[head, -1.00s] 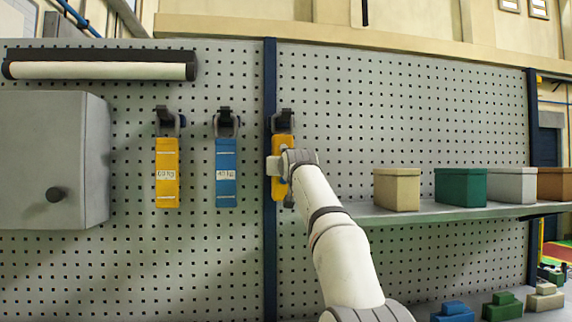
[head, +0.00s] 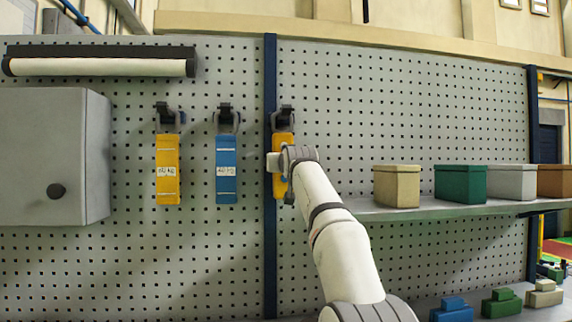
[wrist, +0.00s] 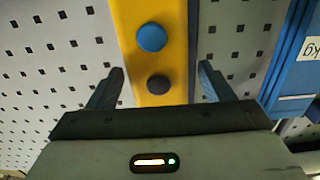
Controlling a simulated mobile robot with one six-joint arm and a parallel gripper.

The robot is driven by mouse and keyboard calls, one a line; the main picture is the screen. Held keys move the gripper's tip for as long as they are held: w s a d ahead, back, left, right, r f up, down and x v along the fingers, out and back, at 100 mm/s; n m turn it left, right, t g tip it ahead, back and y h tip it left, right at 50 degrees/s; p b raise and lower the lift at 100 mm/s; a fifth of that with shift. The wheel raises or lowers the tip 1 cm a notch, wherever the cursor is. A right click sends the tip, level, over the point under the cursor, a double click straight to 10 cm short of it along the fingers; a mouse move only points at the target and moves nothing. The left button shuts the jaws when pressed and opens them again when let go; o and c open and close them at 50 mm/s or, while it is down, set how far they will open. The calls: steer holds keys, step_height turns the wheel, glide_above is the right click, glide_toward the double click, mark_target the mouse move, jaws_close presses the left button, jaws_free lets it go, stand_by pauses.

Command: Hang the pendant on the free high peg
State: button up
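A yellow pendant (head: 282,146) is upright at the rightmost high peg (head: 286,112), in front of the dark blue post. Its loop appears to be around this peg, though the contact is too small to make out. My gripper (head: 279,163) is at the pendant's middle and hides part of it. In the wrist view the yellow pendant (wrist: 160,12), with a blue and a dark button, lies between the fingers of my gripper (wrist: 161,68). The fingers stand apart, with narrow gaps on both sides of the pendant.
A yellow weight (head: 167,185) and a blue weight (head: 226,185) hang on pegs to the left. A grey cabinet (head: 50,140) is at far left. At right, a shelf (head: 440,209) carries several boxes. The pegboard (head: 400,110) above it is clear.

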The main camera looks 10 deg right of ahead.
steer(key=shift+o, duration=0.4)
steer(key=shift+w+f, duration=0.1)
steer(key=shift+f, duration=0.1)
steer(key=s+b, duration=0.5)
steer(key=s, duration=0.3)
steer(key=s+f+g+b, duration=0.1)
steer(key=s+f+g, duration=0.4)
steer(key=s+f, duration=0.9)
steer(key=s+f+g+b, duration=0.1)
steer(key=s+f+g, duration=0.3)
steer(key=s+f, duration=1)
steer(key=s+f+g+b, duration=0.1)
steer(key=s+f+g, duration=0.4)
steer(key=s+f, duration=0.9)
step_height(320, 180, down, 13)
steer(key=shift+d+r+g, duration=0.1)
steer(key=shift+d+g, duration=0.2)
steer(key=shift+d, duration=0.05)
